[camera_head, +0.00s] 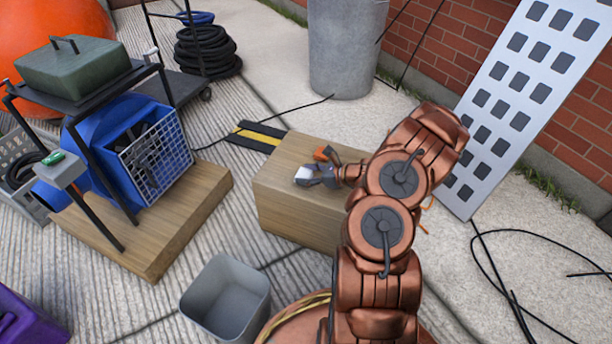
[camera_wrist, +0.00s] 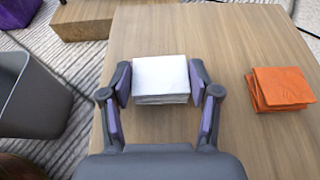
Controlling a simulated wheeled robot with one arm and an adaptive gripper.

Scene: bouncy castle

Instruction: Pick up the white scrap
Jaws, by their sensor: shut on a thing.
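The white scrap (camera_wrist: 161,77) is a small stack of flat white squares on a wooden block. It sits between the two fingers of my gripper (camera_wrist: 162,95), which touch its left and right sides. In the head view the white scrap (camera_head: 304,173) shows at the left of my gripper (camera_head: 312,178), over the top of the wooden block (camera_head: 283,165). My gripper is shut on the scrap. I cannot tell whether the scrap is lifted off the wood.
An orange stack (camera_wrist: 281,89) lies on the block right of my gripper. A grey bin (camera_head: 228,298) stands on the ground left of the block. A blue blower (camera_head: 125,150) sits on another wooden platform (camera_head: 155,235). A grey can (camera_head: 345,50) stands behind.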

